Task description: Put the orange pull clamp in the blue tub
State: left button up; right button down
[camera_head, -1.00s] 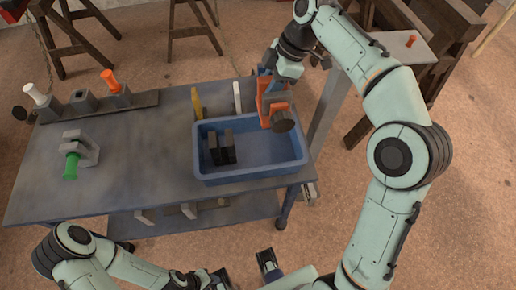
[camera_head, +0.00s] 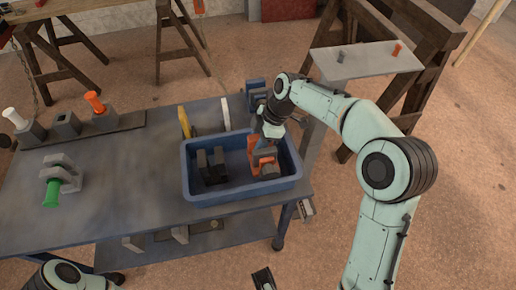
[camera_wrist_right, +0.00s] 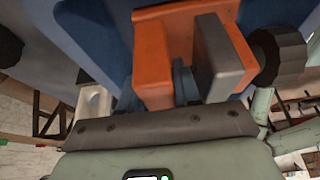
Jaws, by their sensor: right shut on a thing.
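The orange pull clamp (camera_head: 264,160) has an orange body with grey and dark parts. In the head view it is within the outline of the blue tub (camera_head: 240,193), at its right end. Whether it touches the tub floor I cannot tell. My right gripper (camera_head: 268,137) is shut on the clamp from above. In the right wrist view the clamp (camera_wrist_right: 153,62) fills the space before the palm, with its dark round knob (camera_wrist_right: 280,56) at the right. A dark piece of what looks like my left gripper (camera_head: 263,279) shows at the bottom edge.
Dark blocks (camera_head: 211,165) stand in the tub's left half. A yellow piece (camera_head: 184,121) and a white piece (camera_head: 225,114) stand behind the tub. A green-handled clamp (camera_head: 53,186) and a rack (camera_head: 120,123) are on the left; the bench middle is clear.

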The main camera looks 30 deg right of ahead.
jog(key=shift+f, duration=1.6)
jog(key=shift+f+b, duration=0.15)
jog(key=shift+b, duration=0.15)
jog(key=c, duration=0.8)
grip_release()
jog(key=shift+d+r, duration=0.15)
jog(key=shift+r, duration=0.3)
jog(key=p+v, duration=0.2)
jog(key=v, duration=0.9)
jog(key=shift+s+d+r, duration=0.1)
jog(key=shift+d+r, duration=0.05)
